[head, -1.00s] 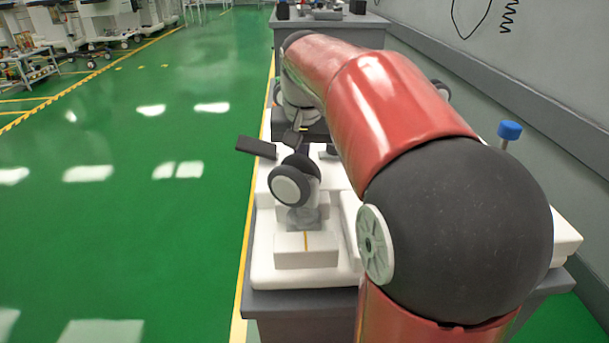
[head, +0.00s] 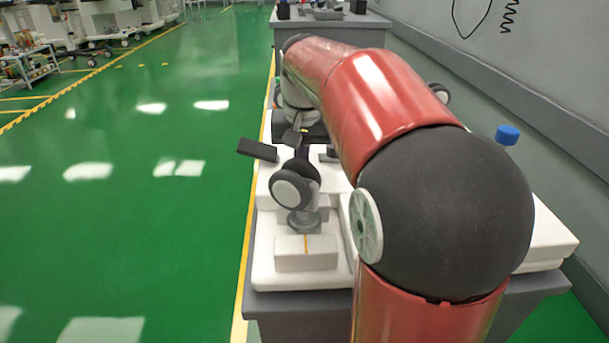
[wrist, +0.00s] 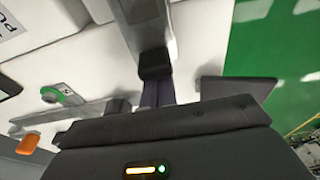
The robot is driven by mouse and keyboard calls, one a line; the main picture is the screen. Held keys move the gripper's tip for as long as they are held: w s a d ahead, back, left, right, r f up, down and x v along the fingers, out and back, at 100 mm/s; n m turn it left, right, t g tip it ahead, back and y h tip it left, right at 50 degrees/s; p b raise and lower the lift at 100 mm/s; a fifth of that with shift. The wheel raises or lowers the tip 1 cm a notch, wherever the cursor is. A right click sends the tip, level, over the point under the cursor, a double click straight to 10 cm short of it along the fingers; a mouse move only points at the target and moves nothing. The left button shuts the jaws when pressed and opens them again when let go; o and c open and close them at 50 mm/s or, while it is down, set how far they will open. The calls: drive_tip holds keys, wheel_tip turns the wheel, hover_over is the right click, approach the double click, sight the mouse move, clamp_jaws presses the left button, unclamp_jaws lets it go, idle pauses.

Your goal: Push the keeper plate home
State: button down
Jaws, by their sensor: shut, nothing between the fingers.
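My gripper (wrist: 156,68) is shut, with its dark fingers together and nothing seen between them. In the wrist view its tips are at the near end of a grey metal bar (wrist: 140,22); I cannot tell whether they touch it. I cannot say for sure which part is the keeper plate; this grey bar may be it. In the head view a caster wheel (head: 294,191) with a dark tyre and pale hub stands above the white bed. A flat dark paddle (head: 257,149) sticks out to its left and also shows in the wrist view (wrist: 238,88). My arm hides much of the bed.
A white block (head: 306,262) with a yellow line sits at the bed's near end. A blue-capped post (head: 507,135) stands at the right. The wrist view shows a green ring (wrist: 62,96) and an orange piece (wrist: 28,144). Green floor (head: 130,220) lies open at left.

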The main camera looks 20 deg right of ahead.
drive_tip(key=s, duration=0.1)
drive_tip(key=s+a+r+g+p, duration=0.1)
drive_tip(key=s+g, duration=0.1)
drive_tip(key=shift+s+a+r+y, duration=0.3)
drive_tip(key=shift+s+a+r, duration=0.05)
drive_tip(key=shift+s+a, duration=0.05)
drive_tip(key=shift+s+a+r+p, duration=0.2)
drive_tip(key=shift+s+r+p, duration=0.1)
drive_tip(key=shift+r+p, duration=0.3)
wheel_tip(320, 180, up, 3)
drive_tip(key=shift+s+f+p, duration=0.1)
drive_tip(key=shift+s+p, duration=0.05)
drive_tip(key=shift+p, duration=1.05)
drive_tip(key=r+p, duration=0.3)
drive_tip(key=shift+w+d+r, duration=0.1)
drive_tip(key=shift+w+d, duration=0.1)
drive_tip(key=shift+w, duration=0.1)
